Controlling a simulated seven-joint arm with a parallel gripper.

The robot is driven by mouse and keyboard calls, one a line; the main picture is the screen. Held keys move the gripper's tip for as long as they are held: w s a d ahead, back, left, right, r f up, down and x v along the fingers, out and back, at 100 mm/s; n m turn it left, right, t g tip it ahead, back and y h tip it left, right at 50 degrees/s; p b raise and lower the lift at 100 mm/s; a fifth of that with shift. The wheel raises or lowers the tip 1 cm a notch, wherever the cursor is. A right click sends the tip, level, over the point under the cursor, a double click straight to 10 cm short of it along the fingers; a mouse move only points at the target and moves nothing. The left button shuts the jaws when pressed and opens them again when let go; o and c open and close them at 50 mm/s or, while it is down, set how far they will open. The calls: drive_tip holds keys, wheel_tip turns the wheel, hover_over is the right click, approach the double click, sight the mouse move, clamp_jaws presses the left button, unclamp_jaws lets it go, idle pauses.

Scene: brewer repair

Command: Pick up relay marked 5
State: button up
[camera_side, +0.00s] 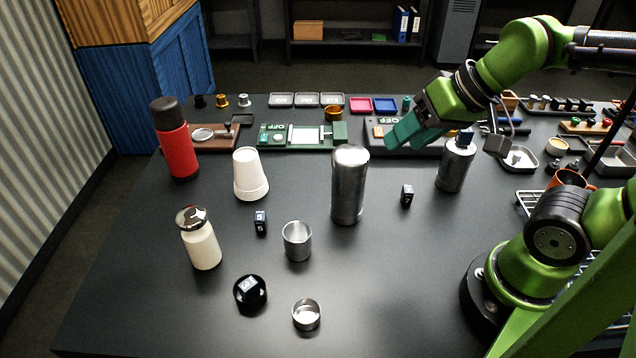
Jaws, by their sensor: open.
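A small dark block with white marks (260,222) stands on the table left of centre, between the white cup and the steel cup; its mark looks like a 5 but is too small to be sure. A similar dark block (407,195) stands right of the tall steel cylinder; its mark looks like a 7. Another dark block (465,138) seems to sit on top of a steel bottle. My gripper (396,140) has teal fingers, is open and hangs over the back of the table, apart from these blocks.
A tall steel cylinder (348,187), a white cup (250,175), a steel cup (297,243), a cream bottle (202,245), a red flask (174,145), a steel bottle (455,168), a black round piece (250,293) and a shallow steel cup (306,315) stand around. The front centre-right is clear.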

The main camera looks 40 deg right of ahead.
drive_tip(key=w+a+n+g, duration=0.3)
drive_tip(key=w+a+n, duration=0.3)
drive_tip(key=w, duration=0.3)
drive_tip(key=n+g+h, duration=0.2)
drive_tip(key=n+g, duration=0.2)
drive_tip(key=n, duration=2.1)
hover_over(259, 216)
wheel_tip(259, 216, down, 5)
wheel_tip(259, 216, down, 16)
drive_tip(key=shift+r, duration=0.1)
clamp_jaws()
